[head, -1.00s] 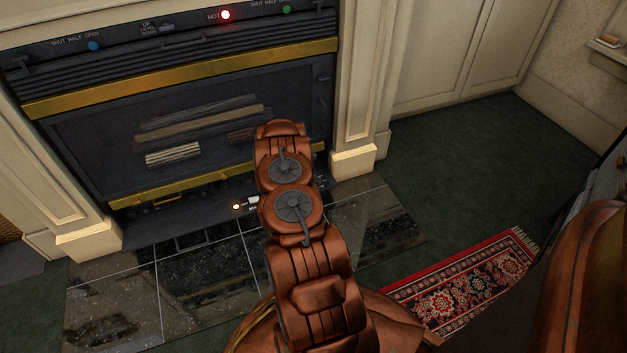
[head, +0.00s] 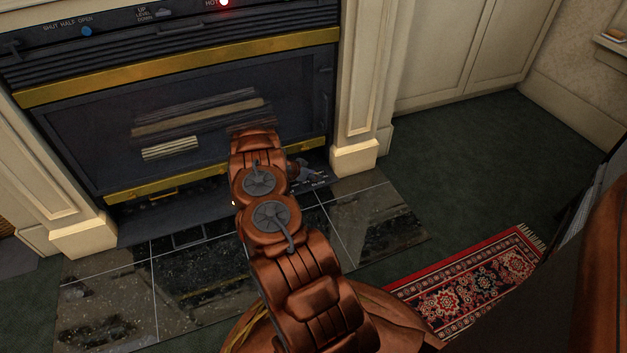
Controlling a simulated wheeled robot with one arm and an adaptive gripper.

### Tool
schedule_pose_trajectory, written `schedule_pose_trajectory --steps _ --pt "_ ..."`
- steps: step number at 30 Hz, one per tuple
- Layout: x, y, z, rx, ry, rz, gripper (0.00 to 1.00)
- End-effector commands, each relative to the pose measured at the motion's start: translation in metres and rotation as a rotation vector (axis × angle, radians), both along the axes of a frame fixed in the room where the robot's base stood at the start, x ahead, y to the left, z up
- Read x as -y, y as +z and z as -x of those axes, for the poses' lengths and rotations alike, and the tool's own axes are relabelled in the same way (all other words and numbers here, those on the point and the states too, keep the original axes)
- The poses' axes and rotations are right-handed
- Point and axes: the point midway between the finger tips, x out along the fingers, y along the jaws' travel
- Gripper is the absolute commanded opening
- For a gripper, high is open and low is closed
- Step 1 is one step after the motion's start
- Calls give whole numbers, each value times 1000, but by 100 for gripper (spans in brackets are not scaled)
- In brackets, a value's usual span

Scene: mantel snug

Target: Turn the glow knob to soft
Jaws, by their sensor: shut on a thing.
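My arm reaches down to the low control strip (head: 318,182) under the fireplace. Only a small grey part of my gripper (head: 306,170) shows, just right of the copper wrist, by the right end of the strip. The gripper is shut on what appears to be the glow knob. The knob itself and the fingertips are hidden or too small to make out. Small pale lettering shows on the strip beside the gripper, but I cannot read it. The knob's setting cannot be told.
The fireplace front (head: 90,150) has brass bars, with a blue indicator (head: 87,31) and a lit red one (head: 225,2) above. Dark hearth tiles (head: 110,290) lie below. A cream pillar (head: 356,100) stands right, and a red patterned rug (head: 470,285) lies on open green carpet.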

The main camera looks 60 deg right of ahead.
Motion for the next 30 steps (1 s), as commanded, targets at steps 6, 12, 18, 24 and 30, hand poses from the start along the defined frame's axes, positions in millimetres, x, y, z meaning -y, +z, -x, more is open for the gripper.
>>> schedule_pose_trajectory --steps 6,12,18,24,30 --pt "1 -1 -3 0 -57 10 0" --pt "2 1 -3 -4 -85 14 0" --pt "2 2 -3 -5 -92 15 0" --pt "2 2 -3 -4 -92 15 0" --pt "1 2 -3 -5 -92 15 47"
